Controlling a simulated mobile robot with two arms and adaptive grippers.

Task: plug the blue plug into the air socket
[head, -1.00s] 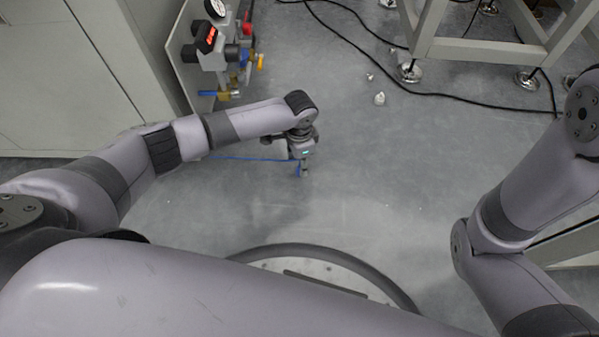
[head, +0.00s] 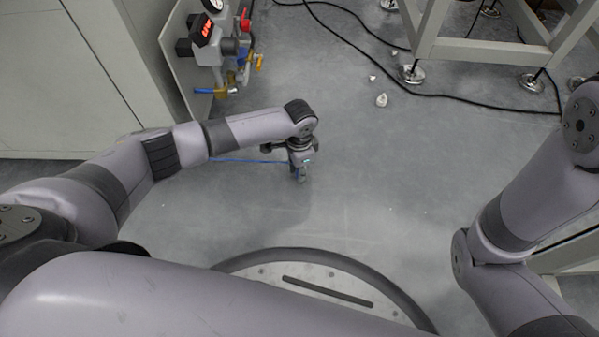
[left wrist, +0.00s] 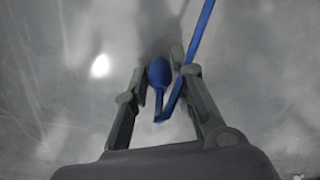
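My left gripper (head: 299,178) hangs pointing down over the open floor, below and to the right of the air panel in the head view. In the left wrist view its fingers (left wrist: 163,72) are closed around the blue plug (left wrist: 158,72), with the blue hose (left wrist: 201,35) looping up beside it. The hose also shows as a thin blue line (head: 240,160) in the head view. The air panel's fittings (head: 210,91), blue and brass, are at top left, well apart from the gripper; I cannot single out the socket. My right gripper is out of view.
The panel (head: 177,60) carries a gauge, a red display and valve handles. A grey cabinet (head: 60,80) stands left of it. A metal frame table (head: 480,50) stands top right, with a black cable (head: 460,97) and small white pieces (head: 381,100) on the floor. The middle floor is clear.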

